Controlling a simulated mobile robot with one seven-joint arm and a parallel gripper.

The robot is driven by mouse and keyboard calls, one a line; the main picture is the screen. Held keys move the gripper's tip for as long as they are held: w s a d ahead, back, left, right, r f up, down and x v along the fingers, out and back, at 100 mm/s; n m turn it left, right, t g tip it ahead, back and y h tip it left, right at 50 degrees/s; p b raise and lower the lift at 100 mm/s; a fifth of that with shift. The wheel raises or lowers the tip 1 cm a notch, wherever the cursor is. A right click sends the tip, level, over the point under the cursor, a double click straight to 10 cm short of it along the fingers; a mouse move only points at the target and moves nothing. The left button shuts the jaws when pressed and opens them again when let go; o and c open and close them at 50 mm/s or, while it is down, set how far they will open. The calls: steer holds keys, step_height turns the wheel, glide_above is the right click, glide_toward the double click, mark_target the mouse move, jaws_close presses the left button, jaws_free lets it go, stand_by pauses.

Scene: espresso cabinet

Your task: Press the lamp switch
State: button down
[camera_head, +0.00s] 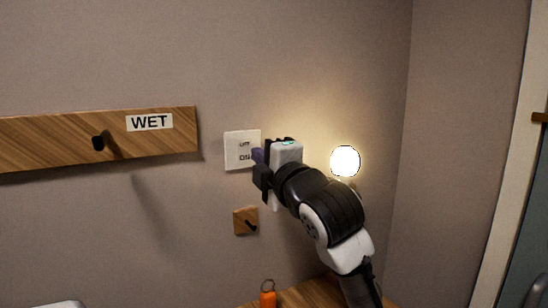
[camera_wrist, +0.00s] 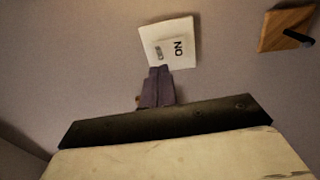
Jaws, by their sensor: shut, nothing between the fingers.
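The lamp switch (camera_head: 240,150) is a white wall plate with dark lettering. It also shows in the wrist view (camera_wrist: 168,42), where "ON" can be read. My gripper (camera_head: 257,156) is at the plate's right edge in the head view. In the wrist view its two fingers (camera_wrist: 158,72) are together and empty, with the tips overlapping the plate's near edge. I cannot tell whether they touch it. The round lamp (camera_head: 345,161) on the wall to the right glows. My gripper and arm hide part of the wall between them.
A wooden rail (camera_head: 60,138) with a "WET" label and a dark peg is left of the switch. A small wooden hook block (camera_head: 245,221) is below it. An orange object (camera_head: 268,299) with a ring is by a wooden surface (camera_head: 305,294) at the bottom. A wall corner is right.

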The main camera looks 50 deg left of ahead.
mark_target(244, 144)
steer(key=shift+p+x, duration=0.9)
steer(key=shift+x, duration=1.75)
steer(key=shift+a+r, duration=0.1)
